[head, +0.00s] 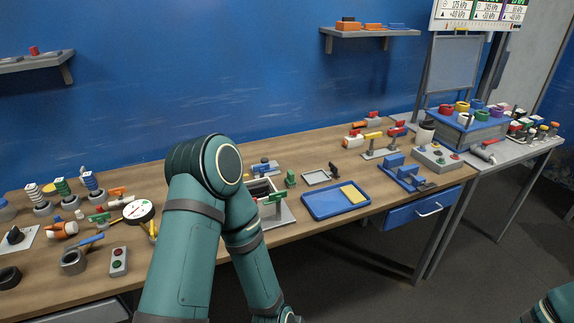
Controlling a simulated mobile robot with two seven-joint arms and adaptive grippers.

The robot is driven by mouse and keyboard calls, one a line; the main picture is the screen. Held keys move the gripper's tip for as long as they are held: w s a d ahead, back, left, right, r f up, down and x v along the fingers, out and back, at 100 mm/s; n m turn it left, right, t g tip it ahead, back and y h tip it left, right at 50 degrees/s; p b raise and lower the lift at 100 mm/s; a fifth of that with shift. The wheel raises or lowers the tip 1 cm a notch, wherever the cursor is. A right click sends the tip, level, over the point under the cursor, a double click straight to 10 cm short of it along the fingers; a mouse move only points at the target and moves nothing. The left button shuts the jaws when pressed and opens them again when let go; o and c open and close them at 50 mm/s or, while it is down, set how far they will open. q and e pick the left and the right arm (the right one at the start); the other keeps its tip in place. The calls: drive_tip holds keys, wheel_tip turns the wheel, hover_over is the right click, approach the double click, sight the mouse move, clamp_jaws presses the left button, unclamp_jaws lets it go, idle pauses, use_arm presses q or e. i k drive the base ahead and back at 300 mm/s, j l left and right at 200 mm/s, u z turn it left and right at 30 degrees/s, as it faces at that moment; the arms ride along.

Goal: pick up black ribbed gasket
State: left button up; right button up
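A black ring-shaped piece (9,278) lies on the wooden bench at the far left front, partly cut off by the picture's edge. It may be the black ribbed gasket, but I cannot make out ribs at this size. My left arm rises in front of the bench, bends at the elbow and runs down toward the bottom edge. Its gripper is out of the picture. Only a piece of my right arm shows at the bottom right corner, and its gripper is out of view too. Neither gripper is seen near the ring.
A round gauge (139,211) lies behind. A blue tray (322,212) holds a yellow block (353,193). Bare wood shows right of my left arm.

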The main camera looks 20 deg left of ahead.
sight(261, 187)
drive_tip(key=u, duration=1)
drive_tip(key=i+j+z, duration=0.15)
drive_tip(key=k+l, duration=0.05)
